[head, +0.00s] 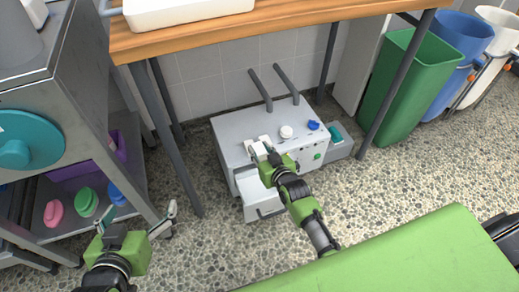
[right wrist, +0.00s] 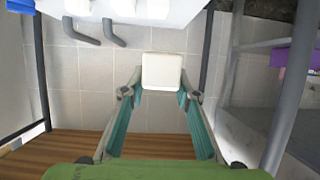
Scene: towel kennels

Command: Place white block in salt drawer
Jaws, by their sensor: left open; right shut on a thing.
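The white block (right wrist: 162,71) is between the fingertips of my right gripper (right wrist: 160,92) in the right wrist view. In the head view, my right gripper (head: 263,150) is shut on it, above the front left of a light grey cabinet (head: 235,128) on the floor under the table. A drawer (head: 262,206) is pulled out at the cabinet's front, below my right gripper. I cannot read a salt label on it, and my arm hides part of it. My left gripper (head: 138,216) is open and empty at the lower left, apart from the cabinet.
A wooden table (head: 290,14) stands above. A metal cart (head: 70,75) is left; a green bin (head: 395,90) is right.

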